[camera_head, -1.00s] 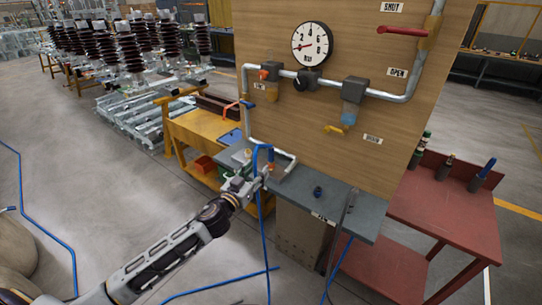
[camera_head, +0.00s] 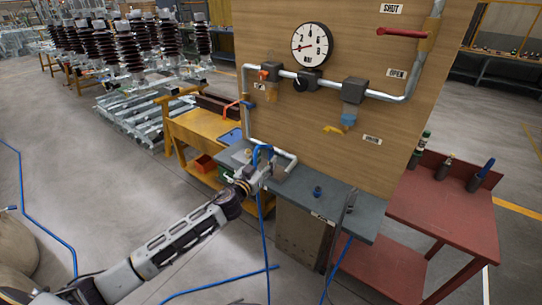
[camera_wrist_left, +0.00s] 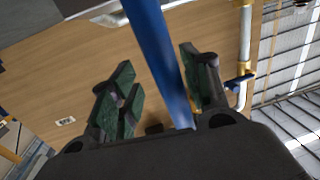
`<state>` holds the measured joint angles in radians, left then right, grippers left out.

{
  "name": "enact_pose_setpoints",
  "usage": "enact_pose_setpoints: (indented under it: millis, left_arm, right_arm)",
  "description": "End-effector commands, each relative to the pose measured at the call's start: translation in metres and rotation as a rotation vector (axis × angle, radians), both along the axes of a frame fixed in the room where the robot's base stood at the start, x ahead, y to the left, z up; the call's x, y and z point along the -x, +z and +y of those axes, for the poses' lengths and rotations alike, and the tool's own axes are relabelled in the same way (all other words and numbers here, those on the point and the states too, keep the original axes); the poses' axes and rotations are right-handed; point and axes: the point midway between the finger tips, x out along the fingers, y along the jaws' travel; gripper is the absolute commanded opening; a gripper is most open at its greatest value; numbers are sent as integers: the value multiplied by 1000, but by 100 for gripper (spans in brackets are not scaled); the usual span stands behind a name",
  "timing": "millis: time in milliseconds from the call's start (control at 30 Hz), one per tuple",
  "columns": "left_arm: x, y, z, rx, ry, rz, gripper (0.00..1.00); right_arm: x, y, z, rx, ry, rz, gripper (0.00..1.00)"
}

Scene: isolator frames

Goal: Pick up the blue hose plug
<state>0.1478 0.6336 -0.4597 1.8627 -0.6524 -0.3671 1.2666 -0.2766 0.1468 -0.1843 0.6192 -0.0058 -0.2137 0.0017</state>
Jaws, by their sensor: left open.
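My left gripper (camera_head: 262,172) is at the near left end of the grey shelf, beside a looped blue hose (camera_head: 260,205). In the left wrist view, the gripper (camera_wrist_left: 160,90) is open with dark green pads. A thick blue tube (camera_wrist_left: 150,40), which looks like the hose or its plug, runs between the two fingers. I cannot tell whether it touches either pad. The plug's end is not clear in the head view, where the gripper covers part of it. My right gripper is not in view.
The grey shelf (camera_head: 355,216) also holds a small dark blue fitting (camera_head: 318,192). Behind it stands a wooden panel (camera_head: 290,125) with a gauge (camera_head: 311,44) and pipes. A red table (camera_head: 450,215) with bottles is on the right. A yellow workbench (camera_head: 205,140) is behind on the left.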

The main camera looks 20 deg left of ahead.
Motion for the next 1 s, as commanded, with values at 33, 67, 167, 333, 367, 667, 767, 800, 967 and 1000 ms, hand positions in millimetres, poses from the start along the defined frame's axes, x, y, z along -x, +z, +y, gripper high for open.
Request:
enact_pose_setpoints:
  millis: [33,67,167,333,367,667,767,800,967,1000]
  left_arm:
    - [-3,0,0,0,0,0,47]
    - [-4,1,-1,-1,0,-1,47]
    - [-6,1,-1,-1,0,-1,47]
    - [-6,0,-1,0,0,0,47]
    - [-6,0,-1,0,0,0,47]
    - [-9,0,-1,-1,0,0,47]
    - [-13,0,-2,0,0,0,47]
    - [-15,0,-2,0,0,0,47]
    - [-25,0,-3,-1,0,-1,47]
    - [-28,-1,-4,0,0,0,47]
  right_arm:
    - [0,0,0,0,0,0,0]
    - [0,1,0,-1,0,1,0]
    - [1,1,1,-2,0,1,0]
    - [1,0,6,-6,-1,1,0]
    - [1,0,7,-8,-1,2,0]
    - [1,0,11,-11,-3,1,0]
    - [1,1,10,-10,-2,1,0]
    - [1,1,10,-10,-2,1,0]
    - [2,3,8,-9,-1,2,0]
    - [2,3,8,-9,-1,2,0]
